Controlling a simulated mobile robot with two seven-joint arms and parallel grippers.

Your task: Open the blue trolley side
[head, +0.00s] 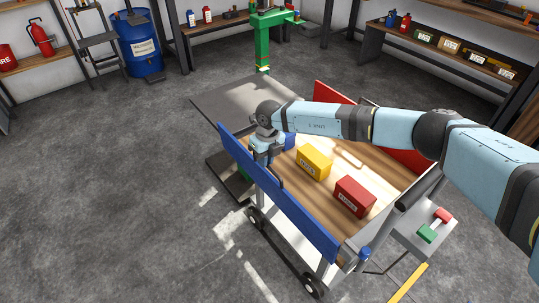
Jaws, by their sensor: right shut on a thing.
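The trolley (388,205) stands in the middle of the head view with a wooden bed. Its long blue side (305,222) runs along the left edge of the bed and looks upright. My right gripper (268,155) reaches over the bed from the right and is shut on the blue side, toward its far end. The wrist hides part of the panel there. A small blue knob (365,253) sits at the near corner. My left gripper is not in view.
A yellow box (313,161) and a red box (354,197) lie on the bed. A red side (405,158) stands opposite. A grey table (225,98) and green post machine (264,38) are beyond. The floor (120,190) left of the trolley is clear.

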